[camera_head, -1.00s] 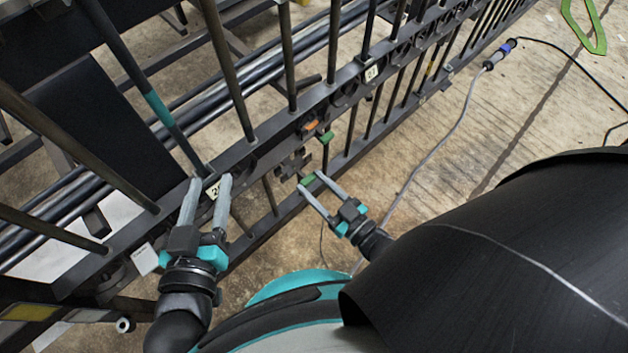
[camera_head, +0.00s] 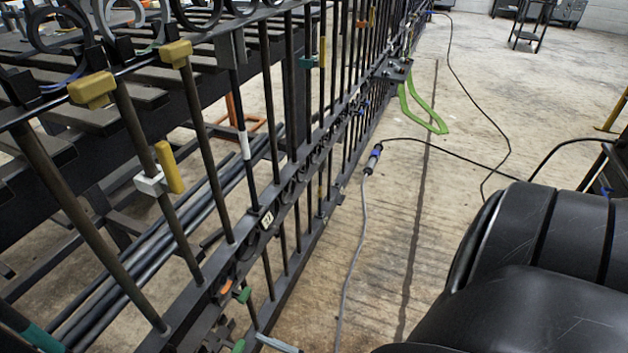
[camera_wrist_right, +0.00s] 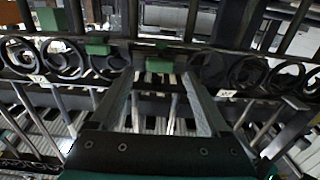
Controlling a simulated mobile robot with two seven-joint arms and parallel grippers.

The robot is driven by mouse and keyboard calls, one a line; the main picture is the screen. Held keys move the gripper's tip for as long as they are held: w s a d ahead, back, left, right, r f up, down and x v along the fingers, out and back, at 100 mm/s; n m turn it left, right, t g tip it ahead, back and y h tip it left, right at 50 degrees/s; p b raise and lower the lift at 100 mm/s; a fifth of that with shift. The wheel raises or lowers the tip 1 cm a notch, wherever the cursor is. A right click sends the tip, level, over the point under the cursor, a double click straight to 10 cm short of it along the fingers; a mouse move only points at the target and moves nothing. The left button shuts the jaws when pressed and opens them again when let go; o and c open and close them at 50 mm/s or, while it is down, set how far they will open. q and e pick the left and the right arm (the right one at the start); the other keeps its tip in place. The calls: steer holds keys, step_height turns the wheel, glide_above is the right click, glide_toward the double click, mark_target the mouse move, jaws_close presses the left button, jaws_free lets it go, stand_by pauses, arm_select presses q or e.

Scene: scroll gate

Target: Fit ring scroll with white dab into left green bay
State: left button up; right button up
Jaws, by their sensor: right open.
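In the right wrist view my right gripper (camera_wrist_right: 158,76) is open, its two fingers apart with nothing held between them. They point toward a dark rail carrying ring scrolls (camera_wrist_right: 235,70) on both sides. Green blocks sit on this rail: one (camera_wrist_right: 97,46) at the upper left and one (camera_wrist_right: 159,65) between the fingertips. In the head view a green piece (camera_head: 243,295) shows on the lower rail, and part of one right finger (camera_head: 277,344) shows at the bottom edge. I cannot make out a white dab on any ring scroll. My left gripper is out of view.
The barred gate (camera_head: 288,185) runs from the lower left into the distance. Yellow blocks (camera_head: 92,90) and large rings (camera_head: 196,12) sit along its upper part.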

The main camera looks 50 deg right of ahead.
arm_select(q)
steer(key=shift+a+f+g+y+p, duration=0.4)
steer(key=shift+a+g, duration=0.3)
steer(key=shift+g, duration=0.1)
arm_select(e)
steer(key=v, duration=1.2)
steer(key=shift+s, duration=0.3)
steer(key=shift+d+r, duration=0.1)
